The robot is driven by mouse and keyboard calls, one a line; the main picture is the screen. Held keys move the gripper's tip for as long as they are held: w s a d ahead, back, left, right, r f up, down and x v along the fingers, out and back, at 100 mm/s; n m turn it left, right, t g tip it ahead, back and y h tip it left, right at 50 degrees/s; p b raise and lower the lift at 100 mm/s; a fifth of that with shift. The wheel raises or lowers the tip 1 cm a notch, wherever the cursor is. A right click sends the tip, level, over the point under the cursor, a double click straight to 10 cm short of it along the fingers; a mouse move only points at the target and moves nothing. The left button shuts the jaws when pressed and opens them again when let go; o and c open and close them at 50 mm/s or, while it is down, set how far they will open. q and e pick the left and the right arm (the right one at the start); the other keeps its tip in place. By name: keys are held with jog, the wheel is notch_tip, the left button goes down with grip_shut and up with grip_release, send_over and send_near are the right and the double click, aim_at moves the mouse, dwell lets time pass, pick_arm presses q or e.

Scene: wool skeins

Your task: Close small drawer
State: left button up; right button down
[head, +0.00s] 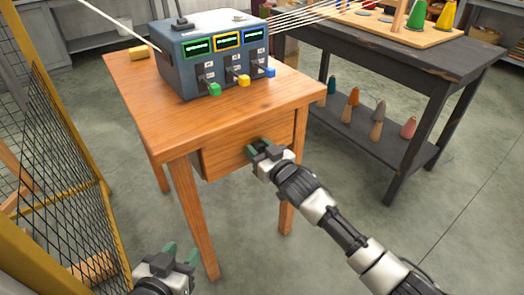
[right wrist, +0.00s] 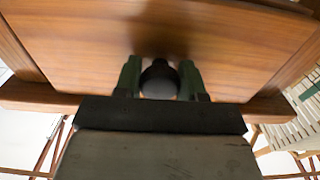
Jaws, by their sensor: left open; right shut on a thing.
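The small drawer (head: 232,148) is the wooden drawer under the top of the small wooden table (head: 130,92). Its front stands a little forward of the table frame in the head view. My right gripper (head: 262,150) is at the middle of the drawer front. In the right wrist view its green fingers (right wrist: 160,78) sit on either side of a dark round knob (right wrist: 159,80) and are shut on it. The drawer front (right wrist: 100,45) fills the upper part of that view. My left gripper (head: 180,257) is open and empty, low at the left, apart from the table.
A blue-grey machine (head: 190,65) with screens and coloured levers stands on the table. A dark bench (head: 440,65) with cones stands at right. A yellow-framed mesh fence (head: 60,130) is at left.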

jog(key=shift+r, duration=0.1)
jog(key=c, duration=0.7)
grip_release()
jog(key=shift+w+a, duration=0.1)
jog(key=shift+o, duration=0.2)
jog(key=shift+s, duration=0.2)
pick_arm(q)
jog(key=s+a+f+g+y+p, duration=0.2)
jog(key=s+a+f+g+p, duration=0.1)
jog(key=s+f+g, duration=0.2)
jog(key=shift+s+a+f+n+g, duration=0.15)
jog(key=shift+s+f+n+g, duration=0.15)
jog(key=shift+s+g, duration=1.25)
pick_arm(e)
jog(key=v, duration=1)
jog(key=shift+s+d, duration=0.15)
jog(key=shift+d, duration=0.1)
pick_arm(q)
jog(key=shift+s+t, duration=0.15)
jog(key=shift+t, duration=0.1)
